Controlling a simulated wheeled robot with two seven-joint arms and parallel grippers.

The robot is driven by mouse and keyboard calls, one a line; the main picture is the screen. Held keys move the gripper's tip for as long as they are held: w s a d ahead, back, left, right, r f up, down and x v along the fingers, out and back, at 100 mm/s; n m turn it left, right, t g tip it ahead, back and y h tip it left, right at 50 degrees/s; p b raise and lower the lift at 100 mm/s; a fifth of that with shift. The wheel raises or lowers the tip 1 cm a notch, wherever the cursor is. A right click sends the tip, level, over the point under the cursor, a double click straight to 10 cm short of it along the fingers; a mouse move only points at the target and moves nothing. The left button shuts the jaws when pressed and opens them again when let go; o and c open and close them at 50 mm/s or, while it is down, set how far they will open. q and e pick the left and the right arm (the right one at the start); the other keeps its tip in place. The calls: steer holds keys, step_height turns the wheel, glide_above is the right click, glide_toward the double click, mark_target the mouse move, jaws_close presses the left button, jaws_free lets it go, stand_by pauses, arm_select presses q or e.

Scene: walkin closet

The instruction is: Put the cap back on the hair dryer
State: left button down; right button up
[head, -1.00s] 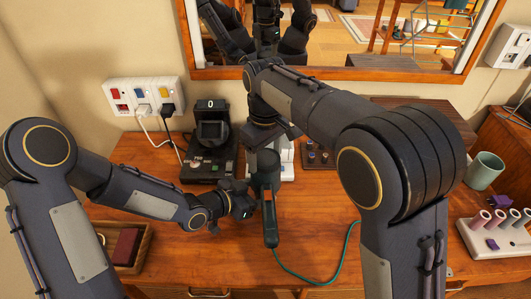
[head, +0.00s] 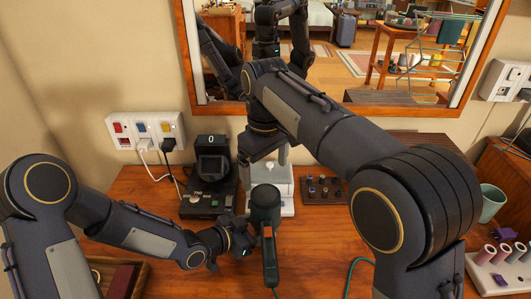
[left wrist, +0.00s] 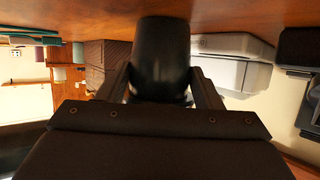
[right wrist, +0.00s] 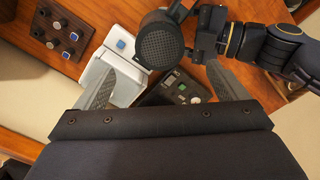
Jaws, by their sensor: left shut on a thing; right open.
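The hair dryer (head: 265,207) is dark, with a green-black handle (head: 269,258) hanging down toward the table front. My left gripper (head: 236,240) is shut on it from the left; its dark barrel (left wrist: 162,55) fills the space between the fingers in the left wrist view. In the right wrist view a round mesh end (right wrist: 160,42) of the dryer faces the camera; I cannot tell whether this is the cap or the dryer's own grille. No separate cap is clearly visible. My right gripper (right wrist: 160,68) is open and empty, above the dryer, with the mesh end beyond its fingers.
A white device (head: 284,195) stands just behind the dryer. A black unit with a display (head: 208,185) is left of it, and a dark knob board (head: 323,190) right. A wooden tray (head: 133,280) lies front left. A green cup (head: 492,203) and spool rack stand right. A cord crosses the table.

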steer(key=shift+r, duration=2.25)
arm_select(q)
steer(key=shift+c, duration=1.6)
jaws_free()
steer(key=p+v, duration=0.1)
steer(key=v, duration=0.7)
steer(key=shift+d, duration=0.1)
arm_select(e)
steer(key=shift+r, duration=0.45)
